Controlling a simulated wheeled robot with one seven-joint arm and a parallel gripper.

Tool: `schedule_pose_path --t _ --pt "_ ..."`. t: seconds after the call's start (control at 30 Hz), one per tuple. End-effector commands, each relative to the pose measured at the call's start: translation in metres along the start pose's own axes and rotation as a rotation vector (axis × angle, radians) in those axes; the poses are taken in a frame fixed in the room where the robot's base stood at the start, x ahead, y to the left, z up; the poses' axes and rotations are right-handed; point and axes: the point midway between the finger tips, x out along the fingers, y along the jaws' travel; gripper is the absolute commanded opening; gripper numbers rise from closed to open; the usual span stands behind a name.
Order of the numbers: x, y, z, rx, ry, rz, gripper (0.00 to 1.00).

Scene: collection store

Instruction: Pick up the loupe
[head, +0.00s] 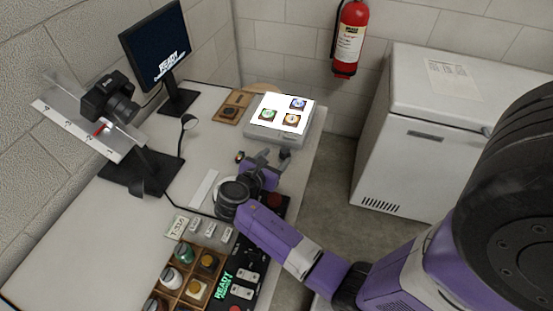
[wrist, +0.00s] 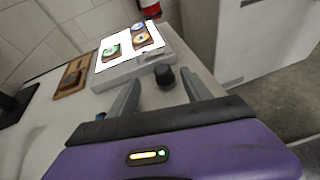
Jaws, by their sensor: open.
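A small dark, rounded piece, which looks like the loupe (wrist: 165,77), stands on the table just in front of the light box in the wrist view. My gripper (wrist: 159,88) is open, with one grey finger to each side of the dark piece in that view. The piece appears beyond or level with the fingertips; I cannot tell the exact distance. No contact with the fingers shows. In the head view my gripper (head: 264,158) is low over the table near the light box, and the arm hides much there, so I cannot make out the loupe clearly.
A lit light box (head: 290,132) with several coloured slides stands at the table's far end, beside a wooden piece (head: 232,106). A monitor (head: 156,42), a camera stand (head: 140,172) and a compartment tray (head: 182,287) line the left and front. A white chest (head: 440,130) stands right.

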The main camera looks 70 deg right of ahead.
Motion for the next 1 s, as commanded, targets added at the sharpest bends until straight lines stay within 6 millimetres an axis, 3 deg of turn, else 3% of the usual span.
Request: schedule_pose_path --t 0.17,0.73,1.0 --pt "0.005 -0.004 -0.001 -0.056 0.003 -0.015 0.57" --pt "0.071 -0.004 -0.010 -0.053 0.005 -0.014 0.57" --pt "0.078 -0.004 -0.010 -0.053 0.005 -0.011 0.57"
